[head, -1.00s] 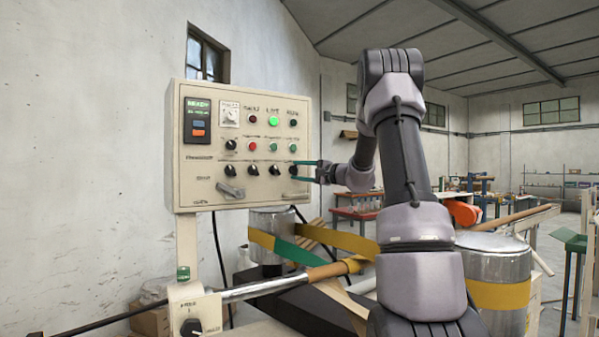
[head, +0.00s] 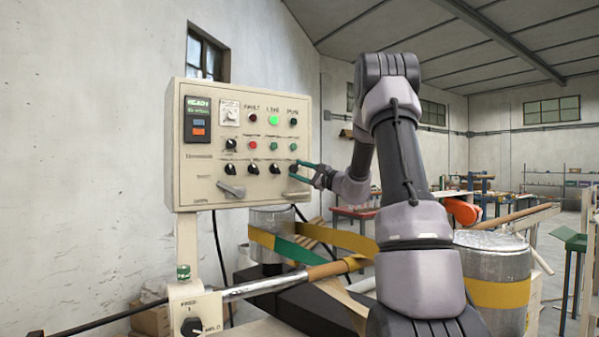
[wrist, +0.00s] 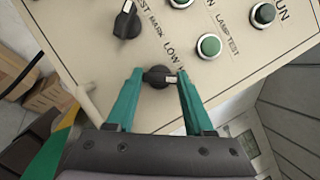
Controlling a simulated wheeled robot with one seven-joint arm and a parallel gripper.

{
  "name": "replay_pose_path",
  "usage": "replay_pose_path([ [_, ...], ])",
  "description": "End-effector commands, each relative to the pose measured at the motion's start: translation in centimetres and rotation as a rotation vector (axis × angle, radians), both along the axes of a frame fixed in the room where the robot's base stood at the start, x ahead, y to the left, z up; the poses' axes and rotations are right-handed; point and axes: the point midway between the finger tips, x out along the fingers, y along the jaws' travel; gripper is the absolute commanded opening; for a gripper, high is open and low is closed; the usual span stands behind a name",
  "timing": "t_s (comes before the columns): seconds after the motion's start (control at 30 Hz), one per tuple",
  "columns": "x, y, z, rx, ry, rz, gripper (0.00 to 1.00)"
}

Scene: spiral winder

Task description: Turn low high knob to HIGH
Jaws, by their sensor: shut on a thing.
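The low high knob (wrist: 158,76) is a small black knob with a white pointer mark, below the printed word LOW in the wrist view; the HIGH label is mostly hidden. In the head view it is the rightmost black knob (head: 294,168) in the lower row of the beige control panel (head: 215,165). My gripper (wrist: 159,78) has its two green fingers on either side of this knob, shut on it. The white pointer points toward the right finger in the wrist view. My gripper (head: 302,171) also shows at the panel's right edge in the head view.
Green lamp test button (wrist: 209,46) and another black knob (wrist: 127,20) lie close to the fingers. A grey lever handle (head: 231,189) sits lower on the panel. A metal drum (head: 272,222) with a yellow and green band stands below.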

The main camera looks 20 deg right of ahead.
Motion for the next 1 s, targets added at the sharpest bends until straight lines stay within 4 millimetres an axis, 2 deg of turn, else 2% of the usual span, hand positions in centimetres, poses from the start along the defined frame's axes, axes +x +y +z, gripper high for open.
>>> replay_pose_path([
  [0.23, 0.0, -0.1, -0.2, 0.001, 0.003, -0.001, 0.00],
  [0.27, 0.0, -0.1, -0.2, 0.001, 0.003, -0.001, 0.56],
  [0.3, 0.0, -0.1, -0.1, 0.001, 0.003, -0.001, 0.72],
  [0.33, 0.0, -0.1, -0.1, 0.001, 0.003, -0.001, 0.82],
  [0.73, -0.4, -0.3, -0.2, 0.000, 0.001, -0.002, 0.82],
  [0.87, -2.0, -1.3, -0.5, -0.001, 0.001, -0.003, 0.82],
  [1.0, -4.5, -2.8, -1.3, 0.001, 0.003, -0.006, 0.82],
])
